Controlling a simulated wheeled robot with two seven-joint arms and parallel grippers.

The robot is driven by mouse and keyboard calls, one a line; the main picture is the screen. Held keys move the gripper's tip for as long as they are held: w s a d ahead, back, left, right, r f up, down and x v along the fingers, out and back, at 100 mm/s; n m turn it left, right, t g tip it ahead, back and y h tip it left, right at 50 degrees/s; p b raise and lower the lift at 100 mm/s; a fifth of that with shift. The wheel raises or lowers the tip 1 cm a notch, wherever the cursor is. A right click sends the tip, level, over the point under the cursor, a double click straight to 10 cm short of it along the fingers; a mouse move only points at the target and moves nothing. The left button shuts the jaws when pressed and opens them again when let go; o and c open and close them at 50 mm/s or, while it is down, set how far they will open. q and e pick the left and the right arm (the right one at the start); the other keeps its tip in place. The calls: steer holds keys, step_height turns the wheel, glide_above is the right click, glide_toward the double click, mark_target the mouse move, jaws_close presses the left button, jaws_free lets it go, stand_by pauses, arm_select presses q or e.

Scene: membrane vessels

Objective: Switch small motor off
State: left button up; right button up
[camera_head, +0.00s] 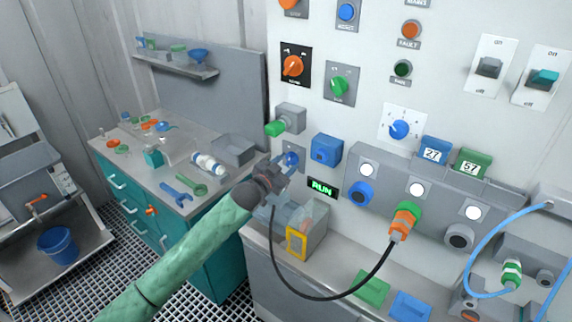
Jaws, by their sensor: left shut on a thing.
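My left gripper (283,172) reaches in from the lower left to the panel. It is shut on a small blue knob (291,158) on a grey square plate. The gripper hides the lower part of the plate, and the fingertips are hard to make out. A small display (322,189) to the right of the gripper reads RUN in green. I cannot read a label naming the small motor. My right gripper is out of view.
A green-ended grey fitting (279,127) juts out just above the gripper, and a blue box (326,149) sits to its right. A black cable (335,298) loops below toward an orange plug (402,222). An orange rotary knob (293,65) is higher up.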

arm_select(q)
steer(key=n, duration=0.3)
steer(key=shift+d+n, duration=0.1)
steer(key=shift+n, duration=0.2)
steer(key=n, duration=0.3)
steer(key=shift+s+r, duration=0.1)
steer(key=shift+n+p, duration=0.35)
steer(key=shift+n, duration=0.55)
steer(key=shift+d+n, duration=0.1)
steer(key=shift+n, duration=0.8)
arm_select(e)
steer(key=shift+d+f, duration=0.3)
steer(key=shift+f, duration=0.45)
